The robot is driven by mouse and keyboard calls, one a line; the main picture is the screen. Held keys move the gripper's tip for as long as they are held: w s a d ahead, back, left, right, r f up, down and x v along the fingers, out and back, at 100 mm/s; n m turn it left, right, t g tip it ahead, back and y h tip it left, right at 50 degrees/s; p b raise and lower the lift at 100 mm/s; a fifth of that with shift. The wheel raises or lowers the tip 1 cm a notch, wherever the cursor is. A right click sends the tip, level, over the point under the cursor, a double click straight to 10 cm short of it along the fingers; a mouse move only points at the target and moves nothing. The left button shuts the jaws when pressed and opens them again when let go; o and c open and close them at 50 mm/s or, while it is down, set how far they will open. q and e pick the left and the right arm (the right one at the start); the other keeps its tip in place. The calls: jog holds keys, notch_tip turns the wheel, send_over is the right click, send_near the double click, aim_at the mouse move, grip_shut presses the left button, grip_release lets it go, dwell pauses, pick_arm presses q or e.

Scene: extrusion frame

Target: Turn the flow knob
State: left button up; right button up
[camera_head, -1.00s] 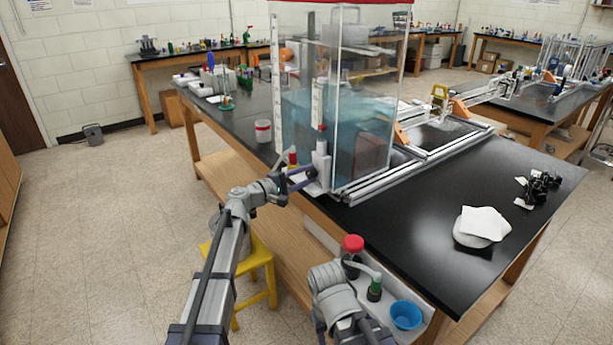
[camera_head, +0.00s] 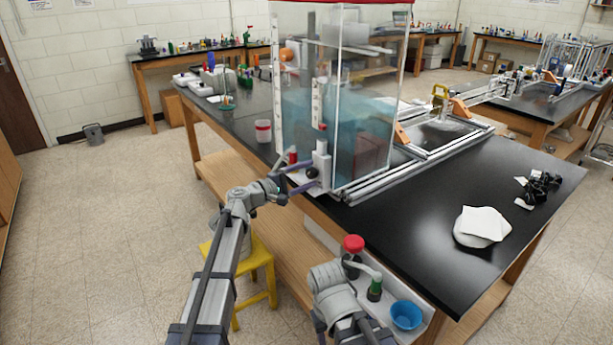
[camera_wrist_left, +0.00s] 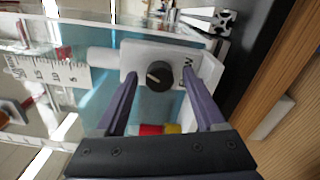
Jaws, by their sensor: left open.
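The flow knob is a round black dial with a pale pointer line (camera_wrist_left: 160,75), on a white block (camera_wrist_left: 135,60) with partly hidden lettering. In the head view the knob (camera_head: 312,172) shows as a small dark disc low on the front of the clear water tank (camera_head: 345,120). My left gripper (camera_head: 314,173) is open in front of the block. In the left wrist view the fingers of my left gripper (camera_wrist_left: 160,73) lie on either side of the knob, with gaps between. Contact cannot be told. My right arm enters at the bottom; its gripper does not show clearly.
A ruler scale (camera_wrist_left: 45,72) runs along the tank. Red and yellow parts (camera_wrist_left: 158,129) lie close below the knob. The black bench top (camera_head: 420,190) is mostly clear, with white cloths (camera_head: 481,226) on it. A yellow stool (camera_head: 258,265) stands below my left arm.

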pick_arm(q)
jog(key=v, duration=0.8)
jog(key=shift+d, duration=0.1)
jog(key=s+d+f+m+g+y+p, duration=0.25)
jog(key=s+d+f+m+g, duration=0.2)
jog(key=s, duration=0.55)
jog(key=s+d+f+m+g+y+p, duration=0.2)
jog(key=s+d+f+m+g+y, duration=0.15)
jog(key=s+d+f, duration=0.4)
jog(key=s+a+m+g+y+p, duration=0.1)
jog(key=s+a+m+y+p, duration=0.1)
jog(key=s+a+y, duration=0.3)
jog(key=s+a+f+m+g+y+p, duration=0.1)
jog(key=s+a+y, duration=0.4)
jog(key=s, duration=0.6)
jog(key=a+m+p, duration=0.1)
jog(key=m, duration=0.1)
jog(key=shift+s+m+g, duration=0.35)
jog(key=shift+m+g, duration=0.05)
